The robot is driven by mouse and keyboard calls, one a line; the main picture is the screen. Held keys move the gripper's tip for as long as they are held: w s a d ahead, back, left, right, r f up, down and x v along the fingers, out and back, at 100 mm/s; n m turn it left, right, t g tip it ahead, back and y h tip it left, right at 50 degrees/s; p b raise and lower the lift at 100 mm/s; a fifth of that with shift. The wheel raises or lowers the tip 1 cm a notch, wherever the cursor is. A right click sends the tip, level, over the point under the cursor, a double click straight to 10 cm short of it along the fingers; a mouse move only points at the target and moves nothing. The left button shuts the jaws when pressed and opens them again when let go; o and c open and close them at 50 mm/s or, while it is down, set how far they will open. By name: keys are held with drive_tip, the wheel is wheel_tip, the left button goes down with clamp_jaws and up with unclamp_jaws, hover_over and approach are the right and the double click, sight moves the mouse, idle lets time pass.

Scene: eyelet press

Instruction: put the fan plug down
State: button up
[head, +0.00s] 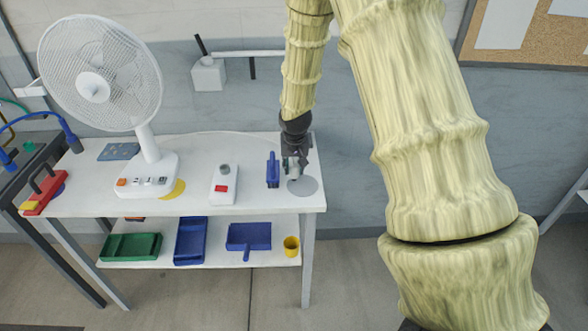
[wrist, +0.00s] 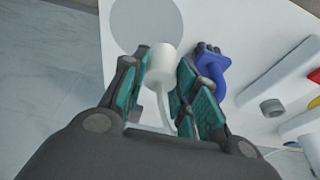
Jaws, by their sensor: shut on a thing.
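The white fan plug (wrist: 162,63) is between my gripper's green-padded fingers (wrist: 160,85) in the wrist view, with its white cord running back between them. In the head view my gripper (head: 294,167) is low over the right end of the white table (head: 245,203). A flat grey disc (head: 303,187) lies on the table just by the gripper; in the wrist view the disc (wrist: 145,22) is just beyond the plug. I cannot tell whether the plug touches the table.
A white box with a red switch (head: 223,188) is further left.

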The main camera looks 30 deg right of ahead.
drive_tip(key=shift+f+p, duration=0.45)
drive_tip(key=shift+f, duration=0.9)
drive_tip(key=shift+f, duration=0.1)
drive_tip(key=o, duration=1.1)
drive_tip(key=shift+c, duration=0.2)
drive_tip(key=shift+r, duration=0.2)
